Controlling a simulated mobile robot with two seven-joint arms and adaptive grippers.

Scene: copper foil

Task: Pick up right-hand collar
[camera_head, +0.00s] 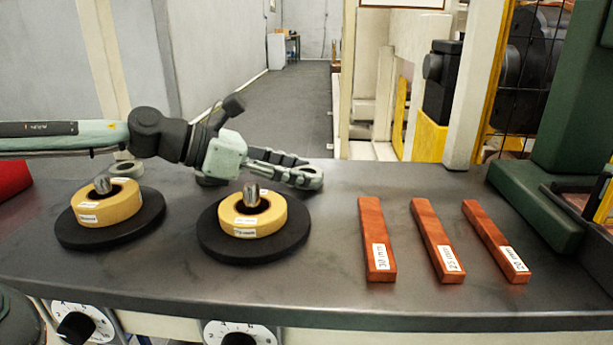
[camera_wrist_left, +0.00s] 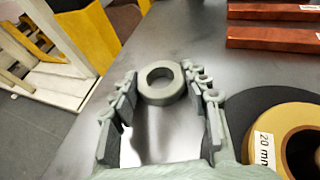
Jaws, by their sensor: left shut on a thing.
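The right-hand collar (camera_head: 309,178) is a grey ring at the tips of my left gripper (camera_head: 302,172), behind and right of the right roll. In the left wrist view the collar (camera_wrist_left: 145,88) sits between the fingertips of my left gripper (camera_wrist_left: 160,82), which are shut on its sides. The collar is level, at or close above the bench; I cannot tell if it touches. Another grey collar (camera_head: 126,169) lies behind the left roll. My right gripper is not in view.
Two yellow rolls (camera_head: 107,207) (camera_head: 268,219) sit on black discs (camera_head: 150,216) (camera_head: 217,243) around metal posts. Several red labelled bars (camera_head: 372,222) lie to the right on the dark bench (camera_head: 345,300). A green machine (camera_head: 535,205) bounds the right side.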

